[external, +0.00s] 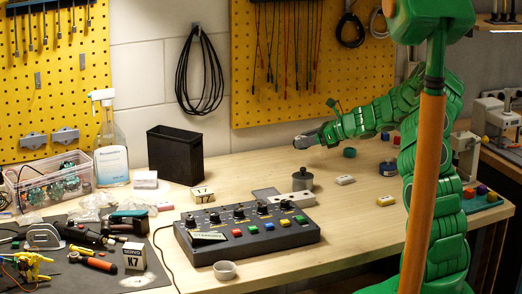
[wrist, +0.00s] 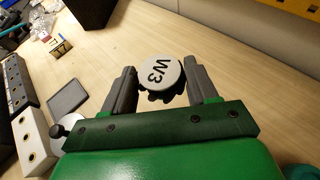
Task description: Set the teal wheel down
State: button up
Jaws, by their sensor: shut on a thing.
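My gripper (wrist: 160,85) is shut on a wheel (wrist: 161,73) with a pale grey face marked W3 and a dark scalloped edge. The wheel sits between the two grey fingers. No teal shows on it. In the external view my gripper (external: 306,140) is above the back part of the bench, and the held wheel is too small there to make out clearly. A small teal round thing (external: 349,152) rests on the bench to the right of my gripper. A teal edge also shows at the lower right of the wrist view (wrist: 301,172).
A white block with holes (external: 288,200), a dark grey lidded pot (external: 300,180) and a control box with knobs (external: 245,233) stand in front of my gripper. A black bin (external: 175,155) is at left. Bare bench top (external: 245,168) lies between the bin and my gripper.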

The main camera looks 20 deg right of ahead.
aim_at(301, 165)
jog(key=shift+w+f, duration=1.65)
jog(key=shift+f, duration=1.9)
jog(key=shift+f, duration=0.15)
jog(key=o, duration=1)
jog(key=shift+o, duration=0.2)
jog(key=shift+d+r, duration=0.15)
jog(key=shift+r, duration=0.1)
jog(key=v, duration=1.1)
jog(key=shift+s+d+r, duration=0.2)
jog(key=shift+s, duration=0.05)
